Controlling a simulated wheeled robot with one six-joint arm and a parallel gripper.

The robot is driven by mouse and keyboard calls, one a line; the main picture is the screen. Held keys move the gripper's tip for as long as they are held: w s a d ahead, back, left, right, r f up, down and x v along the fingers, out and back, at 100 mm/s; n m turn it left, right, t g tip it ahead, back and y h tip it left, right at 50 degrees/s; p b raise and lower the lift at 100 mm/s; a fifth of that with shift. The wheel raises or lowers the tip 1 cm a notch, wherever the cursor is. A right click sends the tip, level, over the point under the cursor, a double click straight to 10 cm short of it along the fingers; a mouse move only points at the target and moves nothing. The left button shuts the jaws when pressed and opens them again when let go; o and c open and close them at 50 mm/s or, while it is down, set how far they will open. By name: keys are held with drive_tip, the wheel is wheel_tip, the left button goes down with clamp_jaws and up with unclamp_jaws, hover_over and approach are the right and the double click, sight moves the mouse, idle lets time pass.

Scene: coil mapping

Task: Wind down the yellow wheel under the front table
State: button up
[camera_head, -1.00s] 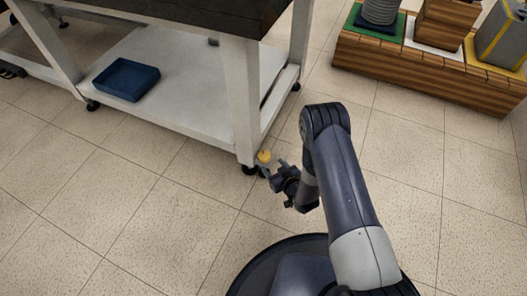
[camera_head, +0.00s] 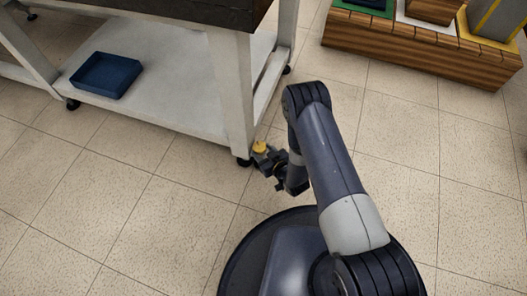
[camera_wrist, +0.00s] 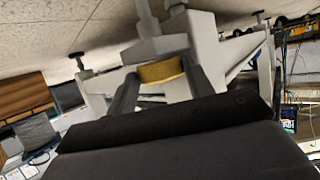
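The yellow wheel (camera_head: 259,147) is at the foot of the front table's near right leg (camera_head: 240,105), just above the floor. It also shows in the wrist view (camera_wrist: 161,71), beside a pale grey leg and foot. My gripper (camera_head: 264,157) is low beside that leg, right at the wheel. In the wrist view my gripper's two dark fingers (camera_wrist: 160,80) are spread apart, one on each side of the wheel. Small gaps seem to remain, but I cannot tell whether either finger touches it. The fingertips are partly hidden in the head view.
A blue tray (camera_head: 106,76) sits on the table's white lower shelf (camera_head: 165,100). A wooden platform (camera_head: 420,45) with coloured mats stands at the upper right. The tiled floor (camera_head: 110,200) in front of the table is clear.

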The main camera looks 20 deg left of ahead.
drive_tip(key=c, duration=0.3)
drive_tip(key=shift+s+a+m+t+h, duration=0.15)
drive_tip(key=shift+a+m+t+h, duration=0.05)
drive_tip(key=shift+m+t+h, duration=0.4)
drive_tip(key=o, duration=0.7)
drive_tip(key=shift+d+g+y, duration=0.1)
drive_tip(key=shift+g+y, duration=0.2)
